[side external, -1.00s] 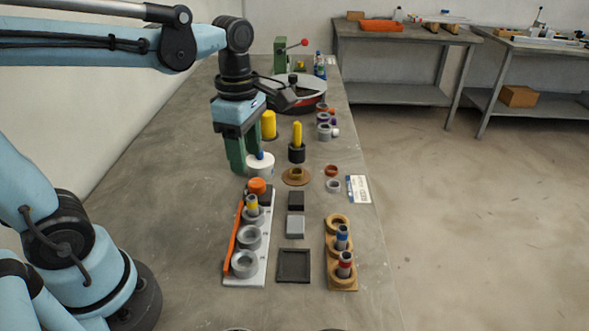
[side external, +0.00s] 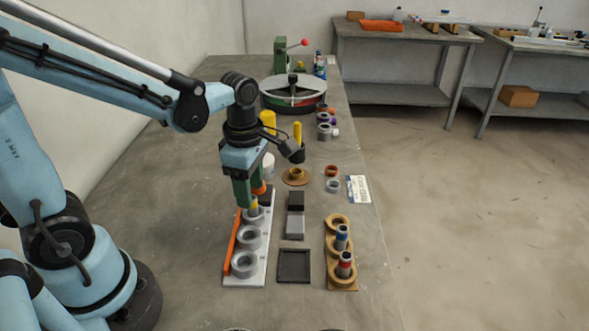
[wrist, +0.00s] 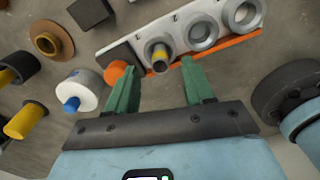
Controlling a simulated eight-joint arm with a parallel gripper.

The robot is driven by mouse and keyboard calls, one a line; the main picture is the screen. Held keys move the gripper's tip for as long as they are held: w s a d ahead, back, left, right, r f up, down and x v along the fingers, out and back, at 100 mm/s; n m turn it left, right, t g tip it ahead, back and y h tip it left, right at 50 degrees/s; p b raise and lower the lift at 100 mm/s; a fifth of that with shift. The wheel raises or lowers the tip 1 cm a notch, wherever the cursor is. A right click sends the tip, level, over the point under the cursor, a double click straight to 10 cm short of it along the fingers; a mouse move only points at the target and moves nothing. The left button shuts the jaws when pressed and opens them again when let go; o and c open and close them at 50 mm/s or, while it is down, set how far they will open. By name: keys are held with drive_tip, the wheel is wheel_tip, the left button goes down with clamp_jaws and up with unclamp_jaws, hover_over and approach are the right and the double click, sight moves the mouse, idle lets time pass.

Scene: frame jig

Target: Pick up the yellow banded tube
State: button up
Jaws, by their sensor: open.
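The yellow banded tube (side external: 254,206) stands in the far ring of the pale jig plate (side external: 258,264). In the wrist view the grey tube with its yellow band (wrist: 158,54) shows inside a grey ring, between the directions of my two green fingers. My gripper (side external: 248,196) is open and empty, with its fingertips just above and behind the tube. In the wrist view the fingertips (wrist: 155,66) are apart, one on each side of the tube's line. I cannot tell the exact height gap.
An orange knob (wrist: 117,72) stands at the plate's end, close to one finger. A wooden holder (side external: 341,277) with blue and red banded tubes is at right. A white spool (wrist: 76,90) is nearby.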

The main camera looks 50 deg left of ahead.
sight(253, 209)
drive_tip(key=shift+f, duration=1.9)
clamp_jaws()
